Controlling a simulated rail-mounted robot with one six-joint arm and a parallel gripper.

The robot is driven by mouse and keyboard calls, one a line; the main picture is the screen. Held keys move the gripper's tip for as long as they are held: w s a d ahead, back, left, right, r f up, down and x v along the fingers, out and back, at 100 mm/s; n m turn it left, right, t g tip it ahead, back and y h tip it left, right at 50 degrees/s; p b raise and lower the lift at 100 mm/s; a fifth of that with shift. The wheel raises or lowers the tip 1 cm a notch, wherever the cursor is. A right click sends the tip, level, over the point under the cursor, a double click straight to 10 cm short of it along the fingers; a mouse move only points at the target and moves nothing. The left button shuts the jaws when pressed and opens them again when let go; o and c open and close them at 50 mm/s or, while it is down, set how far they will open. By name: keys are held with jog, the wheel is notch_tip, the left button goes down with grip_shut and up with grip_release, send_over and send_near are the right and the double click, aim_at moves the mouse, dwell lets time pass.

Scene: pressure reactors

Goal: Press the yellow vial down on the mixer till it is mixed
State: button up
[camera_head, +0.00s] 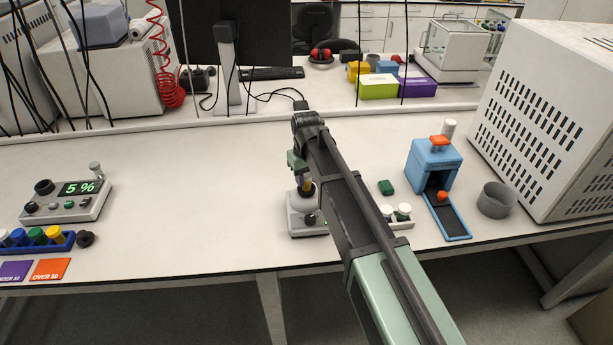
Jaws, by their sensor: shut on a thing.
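The mixer (306,222) is a small light-grey box with a dark round top, on the bench at the middle of the head view. The yellow vial (307,186) is upright directly above the mixer's dark top. It seems to touch the top, but the arm hides part of this. My gripper (301,172) is shut on the yellow vial from above. The fingertips are small and partly hidden by my arm.
A blue rack (36,241) with several capped vials stands at left by a box with a display reading 5 % (68,197). The left-middle bench is clear.

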notch_tip(320, 180, up, 7)
jog(key=p, duration=0.6)
jog(key=shift+f, duration=0.2)
